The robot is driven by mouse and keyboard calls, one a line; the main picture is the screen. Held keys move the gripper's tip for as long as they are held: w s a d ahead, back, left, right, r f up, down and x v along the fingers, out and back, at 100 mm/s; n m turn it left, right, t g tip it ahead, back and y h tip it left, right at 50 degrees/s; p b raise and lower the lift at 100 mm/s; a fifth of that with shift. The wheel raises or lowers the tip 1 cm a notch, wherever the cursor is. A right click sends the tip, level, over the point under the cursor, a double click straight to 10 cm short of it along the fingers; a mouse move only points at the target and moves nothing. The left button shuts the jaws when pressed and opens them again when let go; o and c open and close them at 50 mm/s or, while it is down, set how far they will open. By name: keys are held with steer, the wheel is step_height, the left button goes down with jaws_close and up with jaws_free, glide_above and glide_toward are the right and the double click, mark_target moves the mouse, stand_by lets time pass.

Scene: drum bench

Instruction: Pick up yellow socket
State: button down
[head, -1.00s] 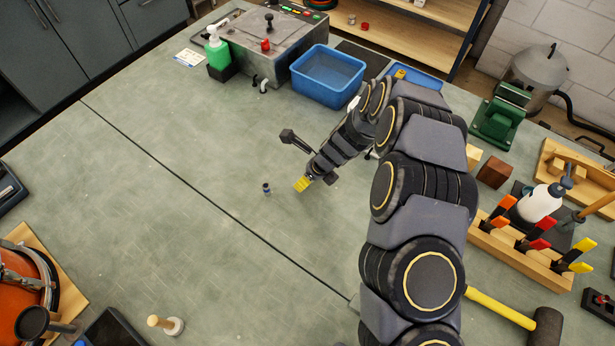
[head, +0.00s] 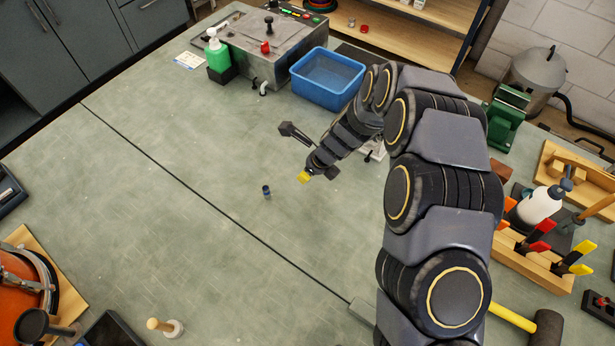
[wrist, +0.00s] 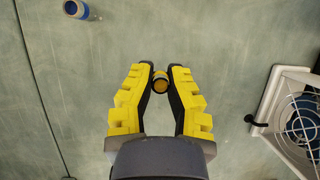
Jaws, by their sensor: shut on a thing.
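The yellow socket (wrist: 161,85) is a small dark cylinder with a yellow band. In the wrist view it sits between the two yellow fingers of my gripper (wrist: 160,72), near their tips. My gripper is shut on it. In the head view my gripper (head: 304,177) is over the middle of the bench, and I cannot make out the socket apart from the yellow fingers. A similar socket with a blue band (head: 266,192) stands apart on the bench, left of my gripper; it also shows at the top left of the wrist view (wrist: 76,9).
A white-framed fan (wrist: 298,112) is right of my gripper in the wrist view. A blue bin (head: 328,78) and a grey machine (head: 262,45) stand at the back. A tool rack (head: 530,258) and a mallet (head: 545,328) are at right. The bench around the blue-banded socket is clear.

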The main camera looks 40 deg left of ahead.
steer(key=s+d+r, duration=0.9)
steer(key=d, duration=0.1)
steer(key=shift+s+d+r, duration=0.15)
steer(key=shift+s+r, duration=0.05)
steer(key=shift+r, duration=0.15)
